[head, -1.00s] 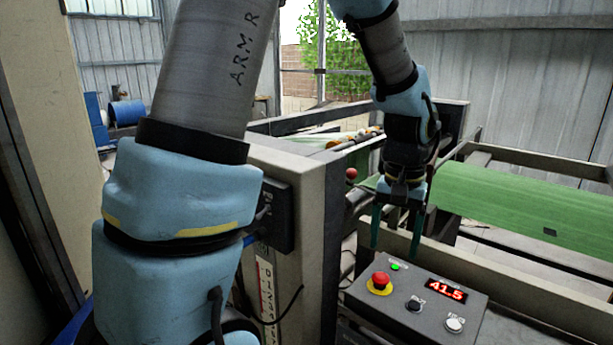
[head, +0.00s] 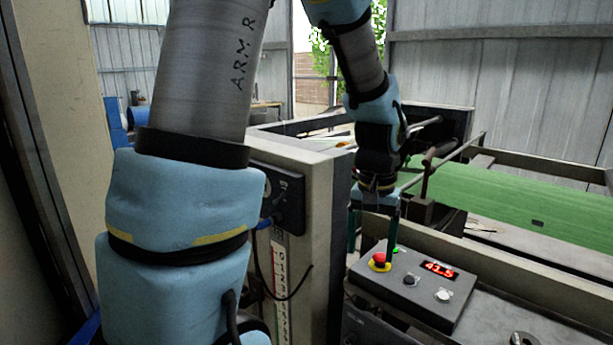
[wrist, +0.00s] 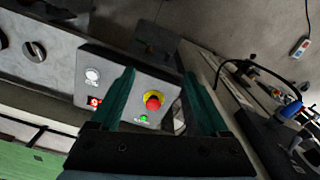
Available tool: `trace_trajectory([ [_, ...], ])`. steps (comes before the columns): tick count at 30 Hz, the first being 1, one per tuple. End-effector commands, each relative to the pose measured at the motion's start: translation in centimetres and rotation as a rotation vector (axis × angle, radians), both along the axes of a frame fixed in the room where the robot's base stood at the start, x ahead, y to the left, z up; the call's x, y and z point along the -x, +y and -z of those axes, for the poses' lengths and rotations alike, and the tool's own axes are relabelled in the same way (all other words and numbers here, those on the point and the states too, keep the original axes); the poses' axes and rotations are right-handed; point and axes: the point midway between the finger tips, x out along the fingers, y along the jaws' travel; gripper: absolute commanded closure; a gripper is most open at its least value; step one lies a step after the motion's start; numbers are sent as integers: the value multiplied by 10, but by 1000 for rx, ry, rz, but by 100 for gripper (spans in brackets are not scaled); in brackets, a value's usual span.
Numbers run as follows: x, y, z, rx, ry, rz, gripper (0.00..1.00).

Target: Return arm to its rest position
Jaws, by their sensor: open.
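My gripper (head: 371,232) points down in the head view, beside and above the left end of the control box (head: 455,308). Its two green fingers are apart with nothing between them. The wrist view also shows my open gripper (wrist: 160,90), with the box's red stop button (wrist: 153,101) in view between the fingers. In the head view the red stop button (head: 379,259) sits on a yellow ring, right by the fingers. I cannot tell how far the fingertips are from the box.
Green sack material (head: 500,200) lies across the machine behind. The box display (head: 439,270) reads 41.5.

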Motion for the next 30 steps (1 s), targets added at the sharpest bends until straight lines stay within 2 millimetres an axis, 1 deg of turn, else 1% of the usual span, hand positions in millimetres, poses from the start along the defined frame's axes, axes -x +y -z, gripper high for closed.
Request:
trace_trajectory([
  [1, -3, 14, 0, 2, -5, -25, 21],
  [3, -7, 34, 1, 7, -14, -57, 21],
  [5, -9, 53, 1, 11, -23, -89, 21],
  [8, -10, 89, 3, 17, -41, -146, 21],
  [9, -9, 104, 4, 19, -49, -173, 21],
  [11, -7, 127, 5, 22, -62, -213, 21],
  [12, -4, 143, 6, 24, -71, -241, 21],
  [15, 4, 172, 8, 27, -90, -295, 21],
  [18, 9, 188, 10, 28, -101, -323, 21],
  [20, 11, 191, 10, 28, -104, -329, 21],
  [30, 11, 191, 10, 28, -104, -328, 21],
])
